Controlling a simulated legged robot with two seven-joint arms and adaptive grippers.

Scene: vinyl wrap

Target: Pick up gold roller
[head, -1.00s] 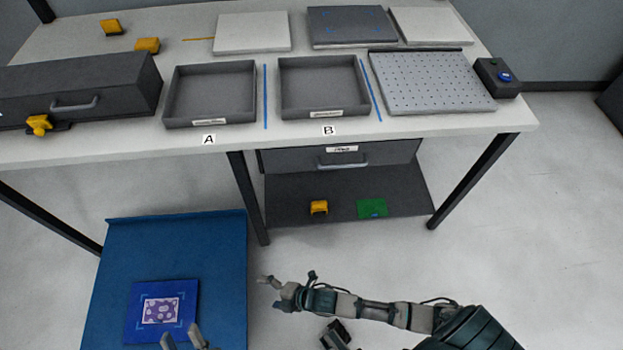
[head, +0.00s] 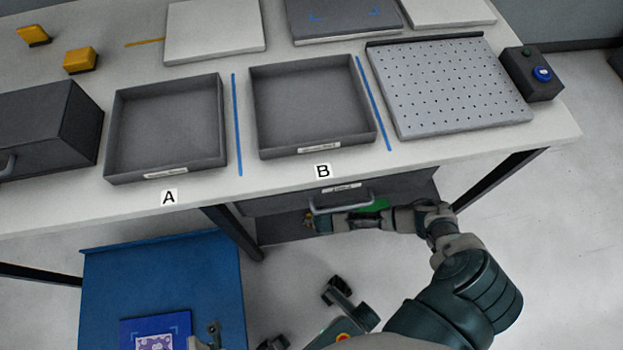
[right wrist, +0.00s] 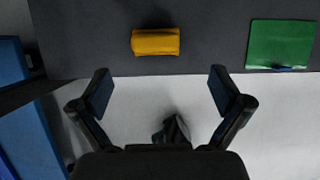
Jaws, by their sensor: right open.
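A gold roller (right wrist: 155,42), a short block-like piece, lies on the dark lower shelf (right wrist: 200,50) in the right wrist view. In the head view my right arm mostly hides it. My right gripper (right wrist: 160,82) is open and empty, its two fingers spread wide. The gold piece lies ahead of the gap between the fingertips and apart from them. In the head view my right gripper (head: 318,222) is below the drawer front, at the shelf. My left gripper (head: 203,339) shows only partly at the bottom edge, so its jaws are unclear.
A green pad (right wrist: 280,44) lies on the shelf right of the gold piece. Above is a grey drawer with a handle (head: 342,204). Two other gold pieces (head: 33,36) (head: 80,60) sit on the table. Grey trays A (head: 165,172) and B (head: 318,148) are empty.

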